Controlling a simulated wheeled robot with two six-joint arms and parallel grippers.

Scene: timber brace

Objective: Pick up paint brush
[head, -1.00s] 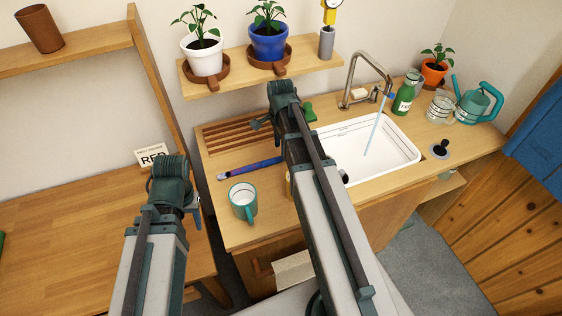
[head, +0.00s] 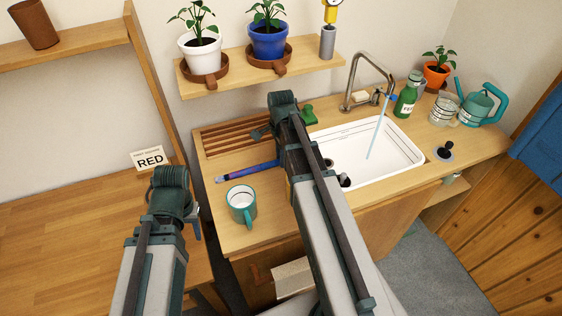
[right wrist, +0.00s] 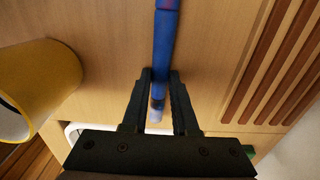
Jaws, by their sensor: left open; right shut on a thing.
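The paint brush (head: 248,171) is a slim blue stick lying along the counter left of the sink in the head view. Its left end is pale and dark; its right end runs behind my right arm. My right gripper (head: 264,132) is over that end. In the right wrist view the brush's blue handle (right wrist: 164,45) runs down between the fingers of my right gripper (right wrist: 160,78), which is shut on it near its pale end. My left gripper (head: 194,216) is open and empty, left of the counter; its fingers are mostly hidden.
A teal mug (head: 241,204) stands just in front of the brush. A yellow cup (right wrist: 40,88) is close to the right gripper. A slatted rack (head: 228,138) lies behind the brush. The sink (head: 400,158) is to the right; a shelf (head: 225,82) with potted plants hangs above.

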